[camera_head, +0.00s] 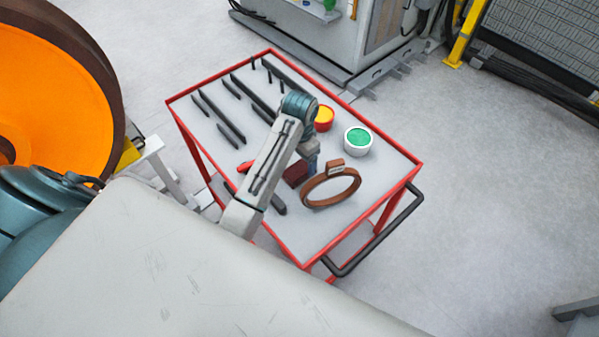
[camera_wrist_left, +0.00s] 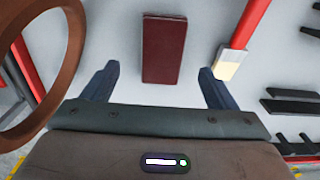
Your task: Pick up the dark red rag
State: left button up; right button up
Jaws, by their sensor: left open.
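The dark red rag (camera_head: 296,173) lies folded as a small block on the grey top of the red-framed cart, partly hidden behind my left arm in the head view. In the left wrist view the rag (camera_wrist_left: 163,50) sits ahead of the fingertips, roughly midway between them and a little apart. My left gripper (camera_wrist_left: 157,78) is open and empty, above the cart top. In the head view my left gripper (camera_head: 309,163) is mostly hidden by its own arm. My right gripper is not in view.
A brown ring (camera_head: 331,187) lies close beside the rag. A yellow-filled red pot (camera_head: 323,118) and a green-filled white pot (camera_head: 358,141) stand farther back. Several dark tools (camera_head: 222,118) lie at left. A red-handled tool (camera_wrist_left: 237,50) lies near the rag. The cart (camera_head: 398,152) has a raised red rim.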

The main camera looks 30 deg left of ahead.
aim_at(300, 168)
pick_arm(q)
notch_tip(300, 168, down, 3)
jog(key=shift+w+a+r+p, duration=0.1)
jog(key=shift+p, duration=1.05)
notch_tip(300, 168, down, 2)
jog(key=shift+f, duration=0.4)
jog(key=c, duration=1.1)
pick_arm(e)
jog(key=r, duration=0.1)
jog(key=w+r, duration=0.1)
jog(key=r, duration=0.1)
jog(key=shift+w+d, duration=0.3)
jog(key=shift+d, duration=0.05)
